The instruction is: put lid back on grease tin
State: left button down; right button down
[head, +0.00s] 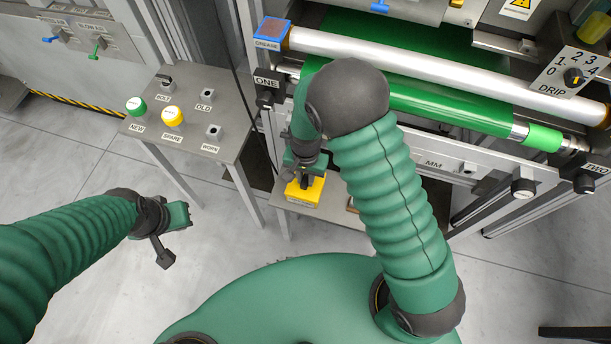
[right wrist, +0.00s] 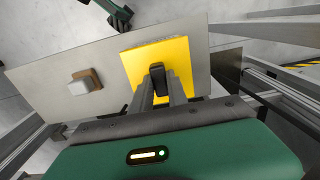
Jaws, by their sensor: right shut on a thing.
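A yellow square block-like piece (head: 305,191) with a black knob on top is at the low grey shelf under the roller machine. Whether it is the lid alone or the lid seated on the tin, I cannot tell. My right gripper (head: 305,180) is directly above it. In the right wrist view the fingers (right wrist: 161,84) are shut on the black knob, with the yellow top (right wrist: 185,55) spread around it. A blue square container (head: 272,30) with a brown top and a GREASE label stands at the machine's upper left corner. My left gripper (head: 165,235) hangs over the floor, apart from everything.
A small pale block on a brown base (right wrist: 85,83) sits on the shelf (right wrist: 45,75) beside the yellow piece. A side table (head: 190,125) with green and yellow knobs stands at the left. The green roller (head: 430,100) and frame rise behind my right arm.

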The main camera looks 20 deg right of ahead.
aim_at(306, 179)
jog(key=shift+f, duration=0.15)
jog(key=c, duration=1.2)
grip_release()
notch_tip(306, 179, up, 7)
jog(key=p, duration=0.7)
